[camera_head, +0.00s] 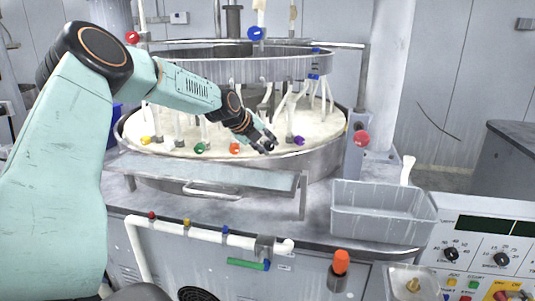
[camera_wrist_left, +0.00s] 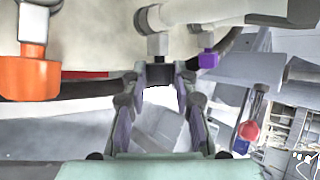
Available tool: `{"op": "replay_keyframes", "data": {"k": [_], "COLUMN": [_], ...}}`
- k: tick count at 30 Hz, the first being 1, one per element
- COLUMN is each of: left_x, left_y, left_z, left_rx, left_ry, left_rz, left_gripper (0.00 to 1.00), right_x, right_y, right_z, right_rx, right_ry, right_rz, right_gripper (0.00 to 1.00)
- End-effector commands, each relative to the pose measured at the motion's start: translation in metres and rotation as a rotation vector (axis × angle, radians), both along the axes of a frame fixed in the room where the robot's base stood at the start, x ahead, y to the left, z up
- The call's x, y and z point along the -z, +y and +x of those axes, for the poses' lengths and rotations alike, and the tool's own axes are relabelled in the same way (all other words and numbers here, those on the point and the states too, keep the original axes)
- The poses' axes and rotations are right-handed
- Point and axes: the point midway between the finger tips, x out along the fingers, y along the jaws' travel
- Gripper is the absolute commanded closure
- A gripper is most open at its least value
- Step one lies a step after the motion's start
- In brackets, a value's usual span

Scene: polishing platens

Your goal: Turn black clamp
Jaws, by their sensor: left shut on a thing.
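My left gripper (camera_head: 265,144) reaches in from the left over the front rim of the round polishing tank. Its fingers are closed around the black clamp, a small dark piece (camera_wrist_left: 158,72) at the end of a white pipe (camera_wrist_left: 157,42) in the left wrist view. The fingers hide most of the clamp, so its angle cannot be told. The orange clamp (camera_head: 234,148) is just left of the gripper, and it shows large in the left wrist view (camera_wrist_left: 30,78). The purple clamp (camera_head: 298,140) is just right of it, also in the left wrist view (camera_wrist_left: 208,60). My right gripper is not in view.
A green clamp (camera_head: 199,147) and a yellow clamp (camera_head: 145,140) sit further left along the tank rim (camera_head: 322,160). A flat metal shelf (camera_head: 215,173) stands in front. A grey bin (camera_head: 384,233) and a control panel (camera_head: 480,250) are at right. A red knob (camera_head: 361,138) stands beside the tank.

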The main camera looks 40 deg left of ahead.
Motion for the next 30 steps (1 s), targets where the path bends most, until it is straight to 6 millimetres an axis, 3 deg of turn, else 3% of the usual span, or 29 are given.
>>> {"op": "replay_keyframes", "data": {"k": [3,15,16,23,30], "left_x": [-0.0017,-0.0038,-0.0038,-0.0021,-0.0006], "left_y": [0.0020,0.0017,0.0017,0.0008,0.0003], "left_z": [0.0007,0.0007,0.0007,0.0001,-0.0003], "left_rx": [-0.003,-0.002,-0.001,0.000,0.000], "left_ry": [-0.023,-0.028,-0.027,-0.024,-0.021], "left_rz": [-0.005,-0.008,-0.008,-0.009,-0.010], "left_gripper": [1.00,1.00,0.70,0.50,0.49], "right_x": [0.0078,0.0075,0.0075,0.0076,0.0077], "right_y": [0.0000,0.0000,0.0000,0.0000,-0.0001], "right_z": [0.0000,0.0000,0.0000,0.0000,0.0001], "right_rx": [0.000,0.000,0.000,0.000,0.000], "right_ry": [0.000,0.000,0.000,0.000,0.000], "right_rz": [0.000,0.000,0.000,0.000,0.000], "right_gripper": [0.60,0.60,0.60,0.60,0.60]}}
